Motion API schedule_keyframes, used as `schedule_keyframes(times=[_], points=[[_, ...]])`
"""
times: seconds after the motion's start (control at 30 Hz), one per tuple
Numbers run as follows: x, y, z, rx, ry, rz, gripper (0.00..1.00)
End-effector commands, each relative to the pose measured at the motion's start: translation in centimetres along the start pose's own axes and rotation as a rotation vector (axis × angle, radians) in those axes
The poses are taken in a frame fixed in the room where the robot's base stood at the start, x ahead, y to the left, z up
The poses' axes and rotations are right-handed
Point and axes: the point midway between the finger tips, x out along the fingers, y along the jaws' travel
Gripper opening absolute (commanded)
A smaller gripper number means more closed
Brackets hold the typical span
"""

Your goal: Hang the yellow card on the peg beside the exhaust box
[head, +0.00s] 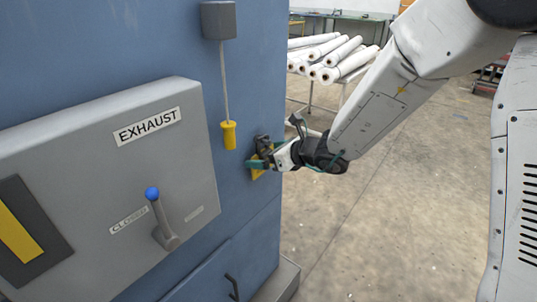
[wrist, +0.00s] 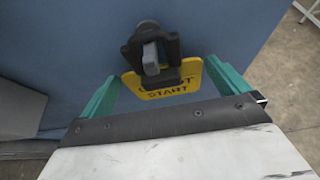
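The yellow card (wrist: 170,84) has dark lettering, with "START" readable, and a black upper part (wrist: 168,40). A grey peg (wrist: 150,58) shows in the opening of that black part, which appears to sit around it. The card also shows in the head view (head: 258,174), close to the blue panel right of the exhaust box (head: 90,190). My gripper (wrist: 162,70) has its two teal fingers spread, one at each side of the card. The fingertips are very near the card's edges; whether they touch is hard to tell. In the head view my gripper (head: 262,163) partly covers the card.
A yellow-handled pendant (head: 229,134) hangs on a cord left of my gripper. A blue-knobbed lever (head: 163,218) stands out from the exhaust box beside the "CLOSED" label. White rolls (head: 335,58) lie on a rack behind. The floor to the right is open.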

Motion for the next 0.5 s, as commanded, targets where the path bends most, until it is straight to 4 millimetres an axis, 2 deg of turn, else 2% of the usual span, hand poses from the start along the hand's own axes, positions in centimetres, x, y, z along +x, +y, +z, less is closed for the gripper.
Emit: schedule_keyframes(times=[0.27, 0.5], points=[[-0.5, 0.0, 0.0, 0.000, 0.000, -0.001, 1.00], [-4.2, -0.1, 0.1, -0.001, -0.002, -0.003, 1.00]])
